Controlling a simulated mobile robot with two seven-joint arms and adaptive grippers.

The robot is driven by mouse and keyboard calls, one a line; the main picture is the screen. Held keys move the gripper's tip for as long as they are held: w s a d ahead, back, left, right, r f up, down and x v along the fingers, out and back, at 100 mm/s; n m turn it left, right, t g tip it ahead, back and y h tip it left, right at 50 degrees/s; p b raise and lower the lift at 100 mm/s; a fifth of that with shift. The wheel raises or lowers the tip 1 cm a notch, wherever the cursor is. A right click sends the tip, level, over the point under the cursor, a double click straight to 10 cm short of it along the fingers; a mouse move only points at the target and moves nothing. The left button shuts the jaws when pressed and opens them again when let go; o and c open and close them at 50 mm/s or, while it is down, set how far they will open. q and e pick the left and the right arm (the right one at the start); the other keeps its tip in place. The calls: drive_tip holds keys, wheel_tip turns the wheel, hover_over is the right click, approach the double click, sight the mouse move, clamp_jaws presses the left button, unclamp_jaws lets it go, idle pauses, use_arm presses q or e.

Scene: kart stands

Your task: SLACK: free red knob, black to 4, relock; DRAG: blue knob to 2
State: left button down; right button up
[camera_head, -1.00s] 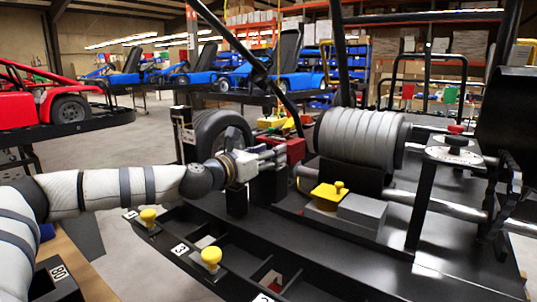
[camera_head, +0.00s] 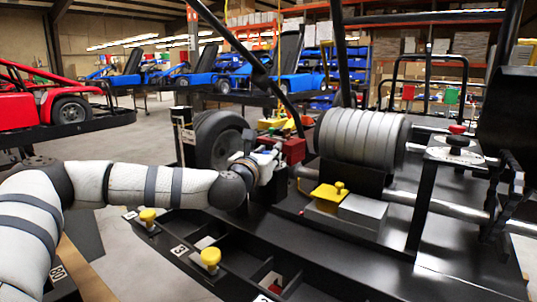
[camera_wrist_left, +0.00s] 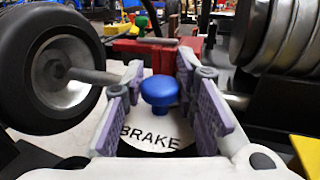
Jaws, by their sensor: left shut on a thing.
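A blue knob (camera_wrist_left: 160,92) stands on a white disc (camera_wrist_left: 150,140) lettered BRAKE in the left wrist view. A red knob (camera_head: 457,129) sits above a black knob (camera_head: 457,141) on a pale plate (camera_head: 455,156) at the right, away from the gripper. Its markings are too small to read. My right gripper is not in view.
A black wheel (camera_head: 218,140) is close left of the gripper and a red block (camera_head: 293,150) close behind it. Grey ribbed discs (camera_head: 360,138) and a yellow-topped block (camera_head: 330,193) are to the right. Yellow knobs (camera_head: 211,257) line the front tray.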

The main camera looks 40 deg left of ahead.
use_arm(q)
drive_tip(key=n+g+y, duration=0.1)
drive_tip(key=y, duration=0.1)
drive_tip(key=n+g+y+b, duration=0.1)
drive_tip(key=n+g+y, duration=0.1)
drive_tip(key=n+g+y+b, duration=0.1)
drive_tip(key=n+g+y, duration=0.1)
drive_tip(key=shift+w+d+f+y, duration=0.1)
drive_tip(key=shift+f+y, duration=0.2)
drive_tip(key=shift+f, duration=0.05)
drive_tip(key=n+g+y+b, duration=0.2)
drive_tip(key=n+g, duration=0.1)
drive_tip(key=g, duration=0.1)
drive_tip(key=shift+r+n+g+y+b, duration=0.2)
drive_tip(key=shift+n+g+y+b, duration=0.5)
drive_tip(key=shift+n+g, duration=0.4)
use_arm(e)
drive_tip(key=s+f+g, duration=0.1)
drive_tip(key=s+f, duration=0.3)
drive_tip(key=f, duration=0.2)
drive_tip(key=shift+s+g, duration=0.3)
use_arm(q)
drive_tip(key=shift+r+g, duration=0.1)
drive_tip(key=shift+g, duration=0.3)
drive_tip(key=c, duration=1.3)
unclamp_jaws()
drive_tip(key=v, duration=1.1)
drive_tip(key=shift+s+d, duration=0.25)
drive_tip(key=shift+d, duration=0.1)
